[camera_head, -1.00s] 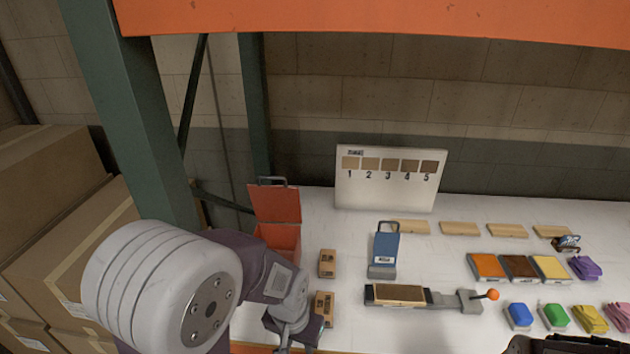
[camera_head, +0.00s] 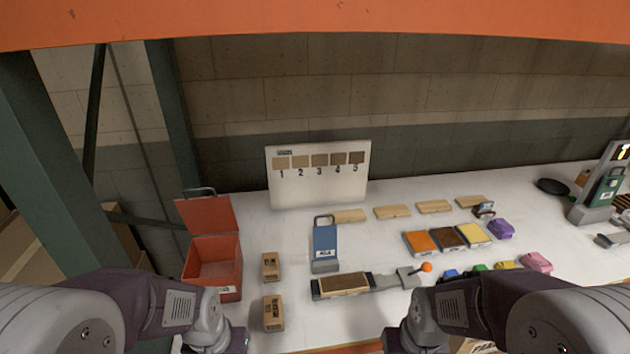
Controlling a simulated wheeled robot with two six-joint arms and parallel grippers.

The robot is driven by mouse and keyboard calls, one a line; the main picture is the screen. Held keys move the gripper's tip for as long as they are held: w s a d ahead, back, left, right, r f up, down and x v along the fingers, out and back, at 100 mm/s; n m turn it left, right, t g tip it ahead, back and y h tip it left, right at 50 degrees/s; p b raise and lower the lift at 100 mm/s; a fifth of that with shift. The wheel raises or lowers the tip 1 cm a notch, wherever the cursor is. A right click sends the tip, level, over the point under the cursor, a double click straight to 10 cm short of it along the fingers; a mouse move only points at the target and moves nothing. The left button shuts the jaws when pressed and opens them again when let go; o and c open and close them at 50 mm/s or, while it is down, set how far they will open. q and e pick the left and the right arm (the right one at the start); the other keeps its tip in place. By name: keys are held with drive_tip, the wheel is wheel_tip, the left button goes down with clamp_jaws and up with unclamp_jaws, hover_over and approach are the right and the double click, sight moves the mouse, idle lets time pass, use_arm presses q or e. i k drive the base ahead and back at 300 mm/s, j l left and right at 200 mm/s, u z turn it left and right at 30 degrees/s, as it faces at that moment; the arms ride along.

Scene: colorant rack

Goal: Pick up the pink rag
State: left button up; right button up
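The pink rag (camera_head: 537,262) lies bunched on the white table at the right, just beyond my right forearm. Part of its near side may be hidden by the arm. My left gripper (camera_head: 222,342) is at the bottom edge left of centre, near the small brown boxes. My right gripper (camera_head: 408,343) is at the bottom edge right of centre, left of and nearer than the rag and apart from it. The fingers of both grippers are cut off or too unclear to read.
Blue, green and yellow items (camera_head: 506,265) sit left of the rag, partly behind my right arm. A purple rag (camera_head: 501,228) lies behind it. A clamp fixture (camera_head: 345,285) with an orange knob, a blue container (camera_head: 325,245) and an open red box (camera_head: 212,262) stand further left.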

sight(534, 261)
drive_tip(key=z, duration=1.7)
drive_tip(key=i+l+u, duration=0.3)
drive_tip(key=u, duration=0.15)
drive_tip(key=i+l+u, duration=0.55)
drive_tip(key=l+u, duration=0.3)
drive_tip(key=l, duration=0.15)
drive_tip(key=i+l+u, duration=0.15)
drive_tip(key=l+u, duration=0.75)
drive_tip(key=l, duration=0.25)
drive_tip(key=l+u, duration=0.4)
drive_tip(key=l, duration=0.2)
drive_tip(key=k+l+u, duration=0.2)
drive_tip(key=l+u, duration=0.25)
drive_tip(key=l, duration=0.15)
